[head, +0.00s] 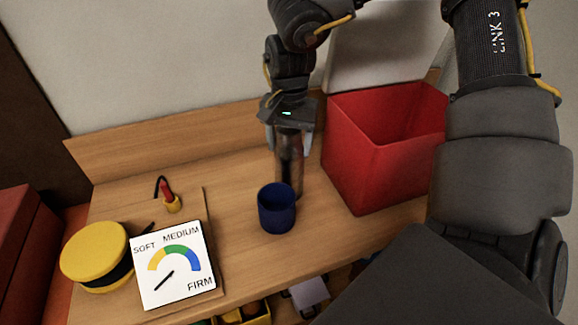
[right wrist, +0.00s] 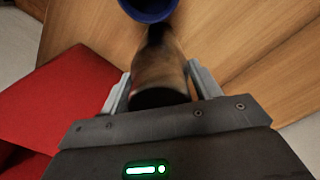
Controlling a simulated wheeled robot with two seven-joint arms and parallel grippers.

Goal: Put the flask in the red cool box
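The flask (head: 290,165) is a dark, shiny cylinder standing upright on the wooden worktop, just behind a blue cup. My right gripper (head: 290,140) points down over its upper part, one finger on each side. In the right wrist view the flask (right wrist: 160,75) lies between the two fingers of the gripper (right wrist: 159,70), with narrow gaps showing, so the fingers look open around it. The red cool box (head: 365,160) stands to the right of the flask, open at the top and seemingly empty. It also shows in the right wrist view (right wrist: 70,100). My left gripper is not in view.
The blue cup (head: 277,210) stands close in front of the flask. At left are a yellow-topped round object (head: 95,252), a SOFT-MEDIUM-FIRM dial card (head: 172,265) and a small red-and-yellow item (head: 170,198). A wooden backboard (head: 180,138) runs behind. Worktop between flask and cool box is clear.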

